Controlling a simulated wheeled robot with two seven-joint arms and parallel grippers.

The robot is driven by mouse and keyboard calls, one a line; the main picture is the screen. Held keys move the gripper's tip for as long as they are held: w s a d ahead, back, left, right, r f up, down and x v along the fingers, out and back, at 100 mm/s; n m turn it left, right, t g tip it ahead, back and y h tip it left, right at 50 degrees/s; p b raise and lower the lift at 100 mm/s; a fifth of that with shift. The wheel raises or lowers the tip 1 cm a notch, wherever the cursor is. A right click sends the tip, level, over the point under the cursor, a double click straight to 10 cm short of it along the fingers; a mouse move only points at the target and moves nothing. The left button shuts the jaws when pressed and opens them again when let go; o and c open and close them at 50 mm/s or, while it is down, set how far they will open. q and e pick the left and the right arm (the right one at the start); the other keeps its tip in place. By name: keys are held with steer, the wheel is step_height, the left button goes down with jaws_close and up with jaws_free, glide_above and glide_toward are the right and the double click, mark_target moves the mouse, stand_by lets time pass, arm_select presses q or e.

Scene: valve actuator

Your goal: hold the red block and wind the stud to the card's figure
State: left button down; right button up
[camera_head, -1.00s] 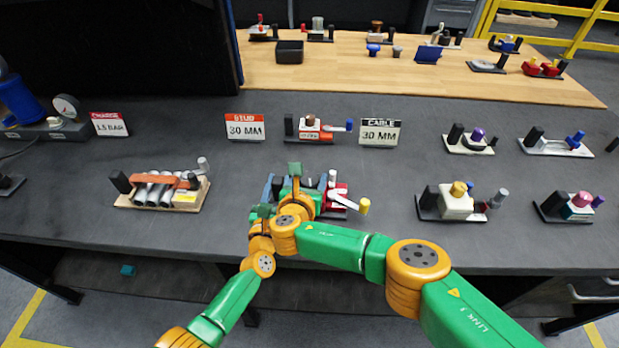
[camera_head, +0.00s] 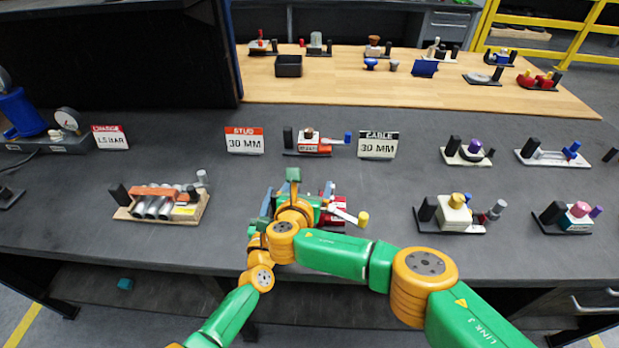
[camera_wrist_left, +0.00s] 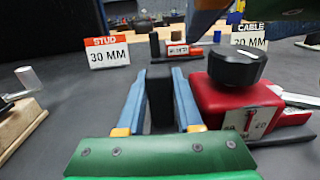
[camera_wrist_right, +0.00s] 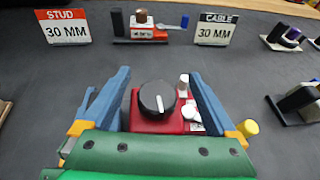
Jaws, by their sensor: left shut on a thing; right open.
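The red block (camera_wrist_left: 230,98) sits on the dark bench with a round black knob (camera_wrist_right: 157,98) on top and a white scale label (camera_wrist_left: 258,120) on its side. A lever with a yellow end (camera_head: 363,218) sticks out at its right. My left gripper (camera_wrist_left: 160,75) is shut on a black upright post (camera_wrist_left: 160,105) left of the block. My right gripper (camera_wrist_right: 159,80) is open, its blue fingers on either side of the knob in its wrist view; contact cannot be told. The stud card (camera_head: 244,141) reads 30 MM. My arms hide much of the block in the head view.
A cable card (camera_head: 378,145) also reads 30 MM. A small orange-white device (camera_head: 312,146) stands between the cards. A fixture with silver cylinders (camera_head: 158,203) is at left, other devices such as a cream block (camera_head: 454,213) at right. Bare bench lies between them.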

mark_target(310, 192)
step_height(310, 192, up, 8)
steer(key=shift+r, duration=0.1)
